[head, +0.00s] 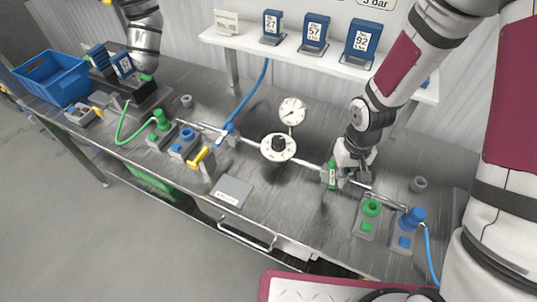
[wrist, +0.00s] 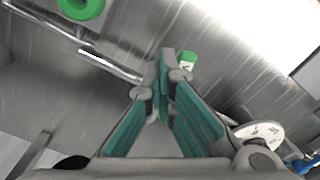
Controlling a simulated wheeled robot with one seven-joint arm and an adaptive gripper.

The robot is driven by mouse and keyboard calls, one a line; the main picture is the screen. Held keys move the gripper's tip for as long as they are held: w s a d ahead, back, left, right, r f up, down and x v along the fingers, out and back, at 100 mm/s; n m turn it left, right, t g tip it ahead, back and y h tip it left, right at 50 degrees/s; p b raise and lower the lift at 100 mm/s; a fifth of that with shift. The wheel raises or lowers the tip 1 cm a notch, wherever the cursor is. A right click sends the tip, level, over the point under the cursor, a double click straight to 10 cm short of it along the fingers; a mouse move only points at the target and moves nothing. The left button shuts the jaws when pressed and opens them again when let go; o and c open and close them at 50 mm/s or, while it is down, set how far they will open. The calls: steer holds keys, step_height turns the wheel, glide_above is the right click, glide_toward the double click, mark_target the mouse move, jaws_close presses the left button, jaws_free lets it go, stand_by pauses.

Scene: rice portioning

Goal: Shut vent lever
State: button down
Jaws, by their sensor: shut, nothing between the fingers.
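A short green upright handle (head: 332,174), which appears to be the vent lever, stands on the metal pipe right of the middle of the bench. In the wrist view the green lever (wrist: 188,61) shows just beyond and to the right of my fingertips. My gripper (head: 354,178) points down beside the lever, on its right in the head view. Its teal-padded fingers (wrist: 166,75) are closed together with nothing between them. I cannot tell whether the fingers touch the lever.
A white round dial (head: 278,147) and a pressure gauge (head: 292,111) stand left of the lever. Fittings with a green ring (head: 372,207) and a blue cap (head: 413,216) stand to its right. A yellow lever (head: 198,157) is farther left. A shelf (head: 310,60) with blue signs runs behind.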

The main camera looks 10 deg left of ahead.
steer(key=shift+s, duration=0.15)
step_height(320, 180, up, 7)
steer(key=p, duration=0.3)
steer(key=shift+s, duration=0.25)
stand_by(0.3)
stand_by(0.4)
